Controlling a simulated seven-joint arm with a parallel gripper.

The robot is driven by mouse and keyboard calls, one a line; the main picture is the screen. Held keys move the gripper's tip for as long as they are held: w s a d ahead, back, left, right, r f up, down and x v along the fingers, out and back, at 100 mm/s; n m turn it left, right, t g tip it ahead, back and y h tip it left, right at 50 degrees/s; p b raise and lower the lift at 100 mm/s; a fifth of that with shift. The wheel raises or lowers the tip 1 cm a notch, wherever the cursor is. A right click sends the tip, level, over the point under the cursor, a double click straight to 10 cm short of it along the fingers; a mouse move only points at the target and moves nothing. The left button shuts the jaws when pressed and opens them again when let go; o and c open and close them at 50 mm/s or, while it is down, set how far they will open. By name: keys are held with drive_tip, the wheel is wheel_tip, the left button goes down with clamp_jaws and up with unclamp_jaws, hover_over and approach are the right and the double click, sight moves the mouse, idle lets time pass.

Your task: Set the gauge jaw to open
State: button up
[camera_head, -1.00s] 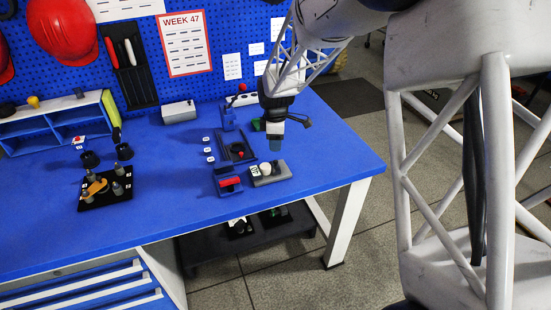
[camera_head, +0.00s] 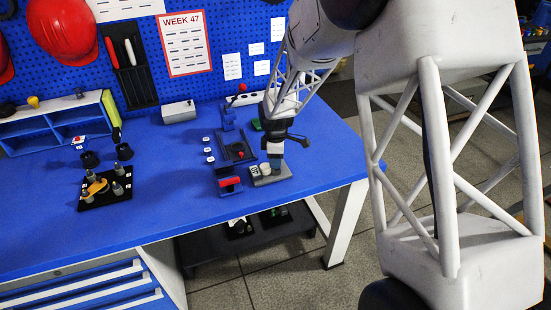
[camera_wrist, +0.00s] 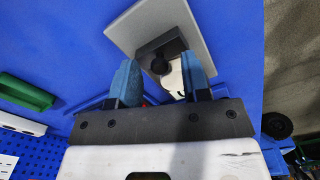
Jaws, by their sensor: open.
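A grey plate (camera_head: 284,175) lies near the right front of the blue bench and carries a small white cylinder (camera_head: 265,168) and a small block. I cannot tell for certain that this is the gauge. My gripper (camera_head: 276,163) is open and points down over the plate's right side. In the wrist view, the plate (camera_wrist: 135,24) shows past my gripper (camera_wrist: 160,82). A dark block with a round black knob (camera_wrist: 160,66) and part of a white piece (camera_wrist: 178,78) show between the blue fingers. Contact cannot be told, and the fingers hide part of the fixture.
A fixture with a red bar (camera_head: 230,185) stands just left of the plate, and a dark tray fixture (camera_head: 237,148) lies behind it. A black peg board (camera_head: 100,203) is at the left. The bench between is mostly clear. A green piece (camera_wrist: 24,92) shows in the wrist view.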

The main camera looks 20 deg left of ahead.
clamp_jaws()
drive_tip(key=shift+w, duration=0.1)
drive_tip(key=shift+w+d, duration=0.45)
drive_tip(key=shift+d, duration=0.05)
unclamp_jaws()
idle(0.4)
